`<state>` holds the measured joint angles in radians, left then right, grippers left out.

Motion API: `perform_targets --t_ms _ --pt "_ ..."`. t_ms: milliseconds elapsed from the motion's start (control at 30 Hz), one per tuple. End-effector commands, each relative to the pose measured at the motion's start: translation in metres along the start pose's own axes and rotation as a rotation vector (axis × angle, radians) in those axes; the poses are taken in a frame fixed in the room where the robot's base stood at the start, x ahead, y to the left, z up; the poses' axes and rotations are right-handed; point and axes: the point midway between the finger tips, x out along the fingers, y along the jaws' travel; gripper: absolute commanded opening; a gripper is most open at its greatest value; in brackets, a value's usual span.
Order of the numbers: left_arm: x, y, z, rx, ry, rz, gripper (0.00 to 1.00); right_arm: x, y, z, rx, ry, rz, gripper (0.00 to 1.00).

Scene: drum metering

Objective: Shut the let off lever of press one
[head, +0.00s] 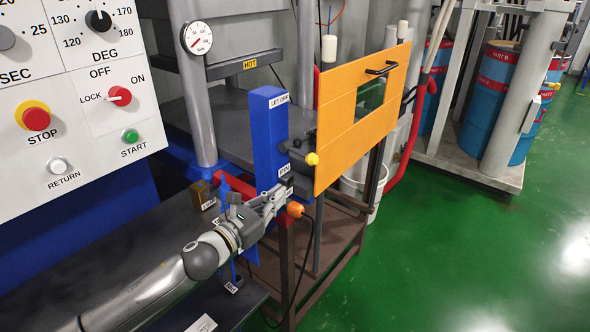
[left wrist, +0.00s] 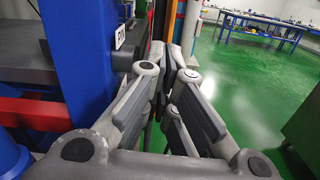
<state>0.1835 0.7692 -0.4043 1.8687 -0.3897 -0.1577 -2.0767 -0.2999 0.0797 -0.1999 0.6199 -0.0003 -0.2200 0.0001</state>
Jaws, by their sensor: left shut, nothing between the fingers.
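The blue post (head: 269,140) of the press carries a label at its top that seems to read LET OFF. A dark pivot with a yellow knob (head: 312,158) sticks out of its right side, in front of the orange guard; I take it for the let off lever. An orange knob (head: 295,209) sits lower, just right of my left gripper (head: 280,196). My left gripper is shut and empty beside the foot of the post, below the yellow knob. In the left wrist view its fingers (left wrist: 172,75) point forward beside the blue post (left wrist: 85,60). The lever cannot be made out there.
The orange guard panel (head: 360,115) stands right of the post. The white control panel (head: 70,90) is at the left. A brown frame (head: 335,240) stands below the guard. Blue drums (head: 493,105) are at the back right. The green floor (head: 460,260) at right is clear.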

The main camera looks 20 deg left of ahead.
Motion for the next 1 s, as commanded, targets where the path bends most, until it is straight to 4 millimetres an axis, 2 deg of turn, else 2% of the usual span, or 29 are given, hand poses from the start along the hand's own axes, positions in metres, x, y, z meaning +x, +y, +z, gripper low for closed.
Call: perform_targets --t_ms 367,433,600,1000 --pt "0.062 0.0 0.003 -0.001 -0.002 0.0 0.0 -0.011 0.0 -0.001 0.0 0.0 0.0 0.5" --pt "0.064 0.0 0.019 0.003 -0.003 -0.002 0.0 -0.021 0.0 -0.002 0.0 0.0 0.0 0.5" --pt "0.068 0.0 0.035 0.001 -0.002 -0.002 0.0 -0.027 0.0 -0.003 0.0 0.0 0.0 0.5" --pt "0.069 -0.001 0.039 0.0 0.0 -0.001 0.0 -0.028 0.0 -0.003 0.0 0.0 0.0 0.5"
